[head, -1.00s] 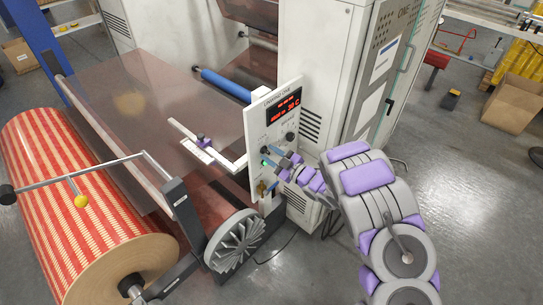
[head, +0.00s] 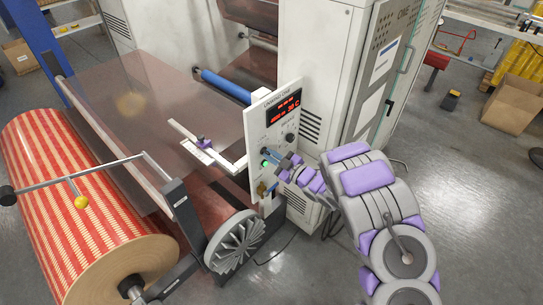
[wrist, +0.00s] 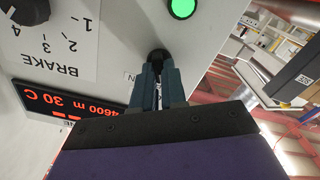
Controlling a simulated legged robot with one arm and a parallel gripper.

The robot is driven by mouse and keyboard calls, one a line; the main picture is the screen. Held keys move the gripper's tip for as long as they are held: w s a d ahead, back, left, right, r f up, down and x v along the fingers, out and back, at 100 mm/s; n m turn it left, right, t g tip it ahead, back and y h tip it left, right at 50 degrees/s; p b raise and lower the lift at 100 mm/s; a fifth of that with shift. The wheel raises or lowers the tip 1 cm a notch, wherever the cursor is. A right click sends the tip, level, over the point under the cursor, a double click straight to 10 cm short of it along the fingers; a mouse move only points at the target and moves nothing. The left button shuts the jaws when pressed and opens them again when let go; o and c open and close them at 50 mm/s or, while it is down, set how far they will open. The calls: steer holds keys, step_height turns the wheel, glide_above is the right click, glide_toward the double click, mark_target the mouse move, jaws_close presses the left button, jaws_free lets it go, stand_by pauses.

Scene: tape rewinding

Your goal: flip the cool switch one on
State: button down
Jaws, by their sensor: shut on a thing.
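The white control panel (head: 273,125) with a red digital display stands at the machine's side. A small black switch (wrist: 157,55) sticks out of it, mostly hidden between my fingertips in the wrist view. My gripper (head: 269,154) is at the panel's lower half, and its two dark fingers (wrist: 158,80) are shut on the switch. A partly hidden label beside it ends in "N". A lit green light (wrist: 182,8) is close by on the panel, and it also shows in the head view (head: 265,164). I cannot tell the switch's position.
A black brake dial (wrist: 27,10) and the red display (wrist: 70,102) are on the same panel. A red-and-cream striped roll (head: 75,200) and a grey handwheel (head: 235,242) stand to the left.

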steer(key=shift+m+p, duration=0.3)
steer(key=shift+p, duration=0.15)
steer(key=m+p, duration=0.2)
steer(key=p, duration=0.1)
steer(key=shift+r, duration=0.25)
steer(key=m+p, duration=0.2)
steer(key=p, duration=0.1)
steer(key=shift+m, duration=0.3)
steer(key=shift+w+d+f+m+p, duration=0.1)
steer(key=shift+m+p, duration=1.3)
steer(key=shift+m, duration=0.25)
steer(key=shift+w+d+f+m+p, duration=0.1)
steer(key=shift+m+p, duration=1.3)
steer(key=shift+m, duration=0.25)
steer(key=c, duration=1.2)
jaws_free()
